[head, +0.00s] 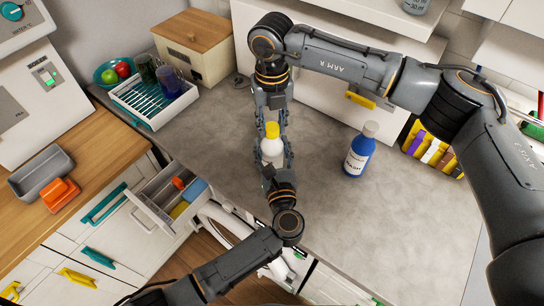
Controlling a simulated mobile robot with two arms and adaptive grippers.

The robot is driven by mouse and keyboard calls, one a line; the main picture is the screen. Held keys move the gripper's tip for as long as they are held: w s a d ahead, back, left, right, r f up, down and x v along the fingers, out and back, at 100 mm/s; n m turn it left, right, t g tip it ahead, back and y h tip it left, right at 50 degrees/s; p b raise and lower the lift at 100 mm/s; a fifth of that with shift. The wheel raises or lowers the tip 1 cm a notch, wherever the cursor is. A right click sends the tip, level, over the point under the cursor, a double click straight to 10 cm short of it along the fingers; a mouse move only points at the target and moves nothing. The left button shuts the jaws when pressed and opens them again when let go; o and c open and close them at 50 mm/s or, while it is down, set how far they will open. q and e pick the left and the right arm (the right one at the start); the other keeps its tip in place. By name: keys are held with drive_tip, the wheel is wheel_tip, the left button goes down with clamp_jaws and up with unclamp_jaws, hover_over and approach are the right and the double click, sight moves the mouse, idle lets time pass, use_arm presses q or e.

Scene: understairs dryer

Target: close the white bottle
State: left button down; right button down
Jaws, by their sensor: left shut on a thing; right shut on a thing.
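The white bottle (271,147) stands upright near the middle of the grey counter in the head view. Its yellow cap (272,129) is at the top of the bottle; I cannot tell whether it is fully seated. My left gripper (273,157) comes from the front and is shut on the bottle's body. My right gripper (272,126) comes from the back and is shut on the yellow cap. The fingers partly hide the sides of the bottle and cap.
A blue bottle (359,152) with a grey cap stands to the right. A dish rack (133,109) with dark cups, a bowl of fruit (107,74) and a wooden-lidded box (191,67) are at the back left. An open drawer (149,203) juts out at the front left.

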drive_tip(key=m, duration=0.6)
drive_tip(key=shift+w, duration=0.1)
drive_tip(key=c, duration=0.9)
unclamp_jaws()
drive_tip(key=shift+r, duration=0.15)
wheel_tip(320, 180, up, 12)
use_arm(q)
drive_tip(key=shift+c, duration=2)
unclamp_jaws()
